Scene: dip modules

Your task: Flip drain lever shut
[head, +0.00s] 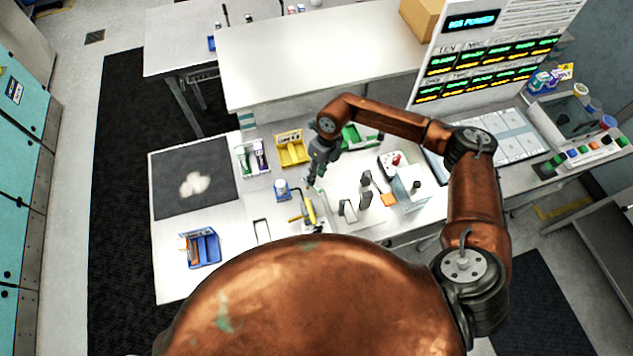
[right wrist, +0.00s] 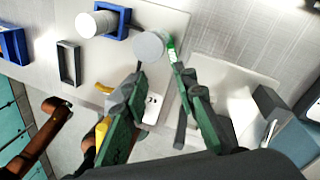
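A yellow lever-like part (head: 309,211) stands on the bench beside a white-topped blue holder (head: 282,188); it appears to be the drain lever, but its position is too small to tell. My right gripper (head: 313,181) is above the bench, just beyond the yellow part. In the right wrist view its two green fingers (right wrist: 158,72) are spread apart with nothing held between them. A pale round-topped piece (right wrist: 149,46) lies just past the fingertips. A yellow part (right wrist: 102,133) shows partly hidden behind the left finger.
A yellow bin (head: 291,148) and a green tray (head: 357,135) stand behind the gripper. A blue bin (head: 203,247) is at front left, a dark mat (head: 190,178) at the left. Upright grey posts (head: 365,188) and a clear-sided box (head: 410,188) stand to the right.

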